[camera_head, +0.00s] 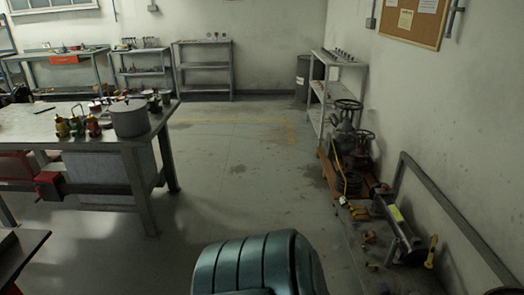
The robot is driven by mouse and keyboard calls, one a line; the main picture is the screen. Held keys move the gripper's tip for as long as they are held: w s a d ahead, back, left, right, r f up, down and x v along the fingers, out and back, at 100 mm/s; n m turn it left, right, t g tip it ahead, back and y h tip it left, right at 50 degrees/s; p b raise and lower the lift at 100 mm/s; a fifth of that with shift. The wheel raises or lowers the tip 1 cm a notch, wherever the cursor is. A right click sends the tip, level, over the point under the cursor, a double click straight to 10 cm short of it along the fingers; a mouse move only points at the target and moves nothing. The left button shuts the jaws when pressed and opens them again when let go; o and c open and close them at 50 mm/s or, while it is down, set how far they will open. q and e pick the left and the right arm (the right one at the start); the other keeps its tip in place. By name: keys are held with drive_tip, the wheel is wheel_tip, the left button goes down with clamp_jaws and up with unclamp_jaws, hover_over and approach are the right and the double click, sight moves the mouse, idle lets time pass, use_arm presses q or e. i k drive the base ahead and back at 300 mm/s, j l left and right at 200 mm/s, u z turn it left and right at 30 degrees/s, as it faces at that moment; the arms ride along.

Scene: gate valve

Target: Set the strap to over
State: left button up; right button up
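Gate valves (343,136) with round handwheels stand on a low reddish-brown base by the right wall. The wheel of the taller one (348,104) faces up. A thin yellow line (340,172) runs down the near side of the valves; I cannot tell whether it is the strap. No other strap can be made out. Neither of my grippers is in view.
A rounded, ribbed teal object (258,264) fills the bottom middle. A metal workbench (100,141) with a large pot (130,118) stands at left. Tools and a grey rail (440,200) line the right wall. The middle floor (235,165) is clear.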

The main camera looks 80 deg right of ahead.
sight(429, 261)
drive_tip(key=l+z, duration=0.1)
drive_tip(key=z, duration=4.6)
drive_tip(key=i+j+z, duration=0.1)
drive_tip(key=j+z, duration=0.2)
drive_tip(key=i+j+z, duration=0.1)
drive_tip(key=j+z, duration=0.45)
drive_tip(key=j, duration=0.15)
drive_tip(key=i+j+z, duration=0.1)
drive_tip(key=j, duration=1)
drive_tip(key=i+j+z, duration=0.15)
drive_tip(key=j, duration=0.95)
drive_tip(key=k, duration=0.05)
